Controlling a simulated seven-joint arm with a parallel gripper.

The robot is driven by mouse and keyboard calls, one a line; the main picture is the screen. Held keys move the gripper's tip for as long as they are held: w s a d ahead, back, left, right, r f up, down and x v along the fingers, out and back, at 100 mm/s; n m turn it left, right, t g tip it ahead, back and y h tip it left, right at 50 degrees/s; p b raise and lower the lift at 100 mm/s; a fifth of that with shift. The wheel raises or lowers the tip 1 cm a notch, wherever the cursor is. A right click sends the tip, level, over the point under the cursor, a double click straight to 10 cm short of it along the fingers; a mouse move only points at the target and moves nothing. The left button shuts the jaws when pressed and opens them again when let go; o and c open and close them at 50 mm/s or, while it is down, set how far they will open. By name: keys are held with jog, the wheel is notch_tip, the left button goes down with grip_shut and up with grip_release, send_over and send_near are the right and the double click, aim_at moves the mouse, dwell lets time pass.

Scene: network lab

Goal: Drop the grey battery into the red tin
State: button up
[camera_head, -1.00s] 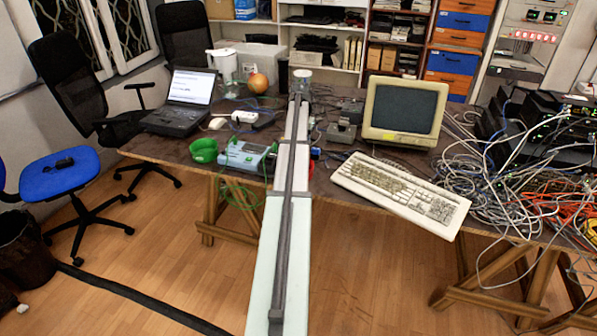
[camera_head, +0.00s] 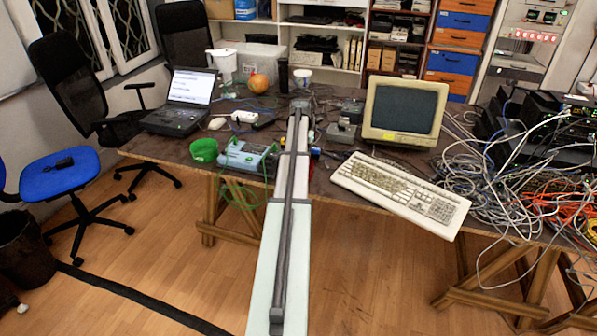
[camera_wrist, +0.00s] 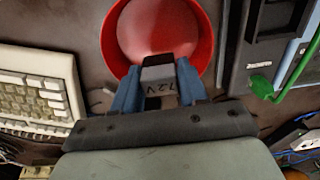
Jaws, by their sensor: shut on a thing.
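The grey battery (camera_wrist: 158,76), marked 7.2V, is held between the two blue fingers of my gripper (camera_wrist: 158,84) in the wrist view. The gripper is shut on it. The red tin (camera_wrist: 150,22) is a round, open container at the top of the wrist view. The battery overlaps the near part of the tin in this view; its height above the tin cannot be told. No contents show in the visible part of the tin. In the head view my arm hides the gripper and battery, and most of the tin.
A cream keyboard (camera_head: 400,192) lies to the right of my arm, with an old monitor (camera_head: 404,112) behind it. Tangled cables (camera_head: 510,185) cover the table's right side.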

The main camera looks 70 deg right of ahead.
jog(key=o, duration=1.2)
notch_tip(320, 180, up, 14)
jog(key=shift+f, duration=0.1)
dwell(0.3)
